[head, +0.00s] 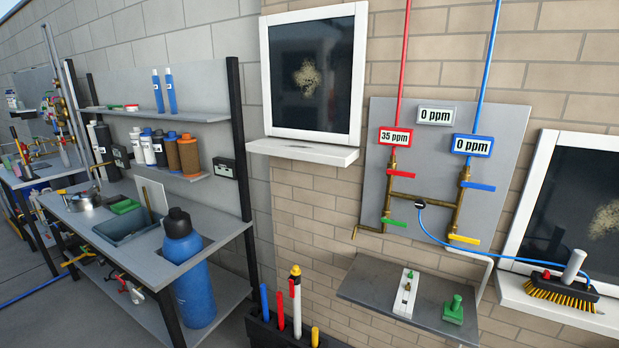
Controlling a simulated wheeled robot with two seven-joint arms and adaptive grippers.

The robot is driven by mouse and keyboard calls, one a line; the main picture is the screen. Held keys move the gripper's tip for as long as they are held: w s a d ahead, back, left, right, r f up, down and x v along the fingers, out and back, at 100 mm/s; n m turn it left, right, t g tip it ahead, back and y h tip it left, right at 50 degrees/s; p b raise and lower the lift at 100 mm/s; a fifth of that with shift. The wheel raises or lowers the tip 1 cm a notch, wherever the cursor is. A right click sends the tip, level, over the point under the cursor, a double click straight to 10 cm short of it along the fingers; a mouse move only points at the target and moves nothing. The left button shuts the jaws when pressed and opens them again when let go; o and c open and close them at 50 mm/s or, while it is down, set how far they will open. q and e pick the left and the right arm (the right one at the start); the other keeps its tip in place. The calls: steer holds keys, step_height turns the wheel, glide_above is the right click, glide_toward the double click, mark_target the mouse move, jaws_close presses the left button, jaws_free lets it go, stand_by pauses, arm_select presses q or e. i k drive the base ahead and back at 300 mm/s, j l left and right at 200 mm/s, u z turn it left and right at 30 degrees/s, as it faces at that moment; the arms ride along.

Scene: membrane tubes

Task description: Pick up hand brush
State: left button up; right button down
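The hand brush (562,290) sits on the white sill of the right window, at the right side of the head view. It has a black body, yellow bristles along its lower front edge, a grey upright handle and a small red part at its left end. Neither of my grippers shows in the head view, so nothing is seen touching the brush.
A blue hose (436,239) runs from the pipe panel (497,120) toward the brush. A grey shelf (370,287) with a green block (453,311) is left of it. A workbench (92,228) with a blue cylinder (184,270) stands at left.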

mark_target(564, 289)
steer(key=z, duration=1.8)
